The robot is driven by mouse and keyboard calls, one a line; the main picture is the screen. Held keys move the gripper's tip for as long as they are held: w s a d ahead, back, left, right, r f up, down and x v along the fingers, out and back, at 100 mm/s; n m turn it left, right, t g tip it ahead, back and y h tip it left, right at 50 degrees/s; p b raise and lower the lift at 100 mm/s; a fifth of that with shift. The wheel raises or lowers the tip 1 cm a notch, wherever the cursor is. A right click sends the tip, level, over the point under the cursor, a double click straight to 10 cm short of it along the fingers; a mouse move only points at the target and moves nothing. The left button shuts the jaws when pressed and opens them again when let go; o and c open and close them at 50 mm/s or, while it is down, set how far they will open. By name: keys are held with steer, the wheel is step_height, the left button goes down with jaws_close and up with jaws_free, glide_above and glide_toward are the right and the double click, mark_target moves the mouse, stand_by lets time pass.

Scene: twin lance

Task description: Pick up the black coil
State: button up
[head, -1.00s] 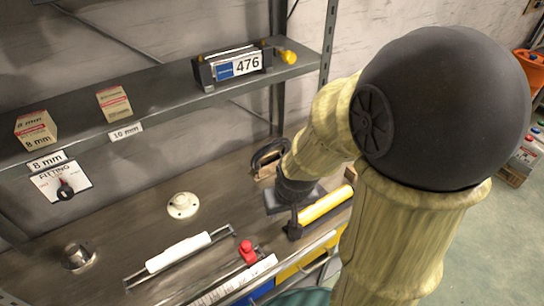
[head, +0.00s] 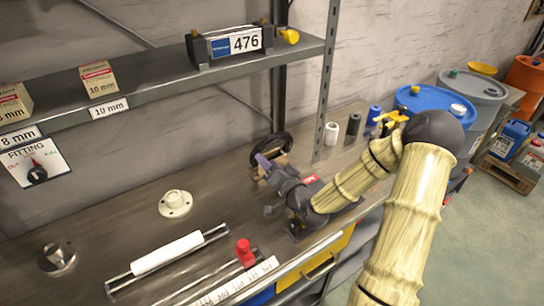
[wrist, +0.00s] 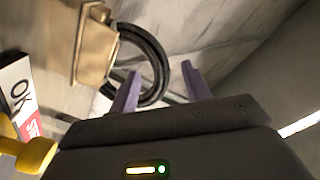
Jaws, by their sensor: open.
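The black coil (head: 288,141) is a thick dark ring standing near the back of the workbench, by a tan wooden block (head: 283,160). In the wrist view the coil (wrist: 161,58) lies just beyond my fingertips, with the wooden block (wrist: 95,45) to its left. My gripper (head: 262,161) is in front of the coil, with its purple fingers pointing toward it. In the wrist view my gripper (wrist: 160,70) is open, and the coil's curve shows between and behind the fingers. I cannot tell whether they touch. My wrist and the block hide part of the coil.
A grey shelf (head: 150,92) with boxes hangs above the bench, and its upright post (head: 327,85) stands right of the coil. White (head: 331,134), black (head: 352,128) and blue (head: 374,115) cylinders stand further right. A white roll (head: 167,252) lies at the front left.

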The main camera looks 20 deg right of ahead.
mark_target(261, 152)
steer(key=shift+r, duration=0.1)
steer(key=shift+w, duration=0.1)
steer(key=shift+w+a, duration=0.1)
steer(key=shift+w, duration=0.25)
steer(key=shift+w+a, duration=0.2)
steer(key=shift+w, duration=0.5)
steer(key=shift+d+f+p+x, duration=0.15)
steer(key=shift+p+x, duration=0.35)
steer(key=shift+x, duration=0.8)
steer(key=shift+d+f+p+x, duration=0.1)
steer(key=shift+p+x, duration=0.35)
steer(key=shift+x, duration=0.85)
steer(key=shift+w, duration=0.1)
